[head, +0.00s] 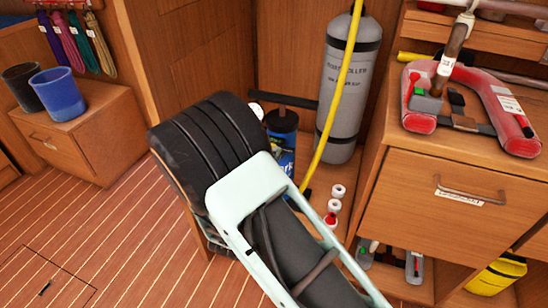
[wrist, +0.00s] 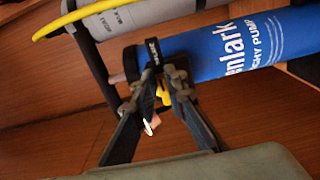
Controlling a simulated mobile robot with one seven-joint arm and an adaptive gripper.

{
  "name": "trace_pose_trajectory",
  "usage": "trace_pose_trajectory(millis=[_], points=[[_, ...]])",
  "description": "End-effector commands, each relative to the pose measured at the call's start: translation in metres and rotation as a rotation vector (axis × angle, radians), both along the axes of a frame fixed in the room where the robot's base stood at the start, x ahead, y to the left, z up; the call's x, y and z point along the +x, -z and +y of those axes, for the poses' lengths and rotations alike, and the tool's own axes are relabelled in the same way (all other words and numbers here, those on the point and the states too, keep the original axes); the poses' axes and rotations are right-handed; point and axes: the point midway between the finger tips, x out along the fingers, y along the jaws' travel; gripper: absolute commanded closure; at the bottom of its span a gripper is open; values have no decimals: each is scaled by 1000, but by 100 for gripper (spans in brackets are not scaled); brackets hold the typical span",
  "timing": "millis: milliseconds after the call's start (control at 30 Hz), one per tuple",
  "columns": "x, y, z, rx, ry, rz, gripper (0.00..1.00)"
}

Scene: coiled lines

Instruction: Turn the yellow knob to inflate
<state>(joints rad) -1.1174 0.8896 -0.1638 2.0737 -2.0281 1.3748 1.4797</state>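A blue pump with white lettering (wrist: 235,48) lies across the upper right of the wrist view. It stands upright beside the grey cylinder in the head view (head: 282,142), partly hidden by my arm. A small yellow part (wrist: 163,93), which looks like the knob, shows at the pump's end. My gripper (wrist: 154,88) has its two fingers apart on either side of this yellow part. The yellow part appears closer to the right finger; I cannot tell whether they touch. My arm hides the gripper and knob in the head view.
A grey cylinder (head: 347,85) with a yellow hose (head: 338,95) stands close behind the pump. A wooden drawer cabinet (head: 440,215) with a red float (head: 422,92) is at right. Small white and red fittings (head: 333,205) are near my arm. Floor at left (head: 85,225) is clear.

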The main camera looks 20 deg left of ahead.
Motion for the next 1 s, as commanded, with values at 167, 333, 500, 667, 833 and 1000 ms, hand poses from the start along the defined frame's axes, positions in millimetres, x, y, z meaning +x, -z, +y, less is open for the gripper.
trace_pose_trajectory(millis=[167,333,500,667,833,1000], points=[[4,-3,-4,1,9,-8,75],[3,-2,-4,0,9,-6,75],[-5,-1,-2,-1,6,-3,75],[-32,-1,2,-2,0,-2,75],[-70,-1,6,-1,-1,-2,75],[-100,-1,9,1,-1,-3,75]])
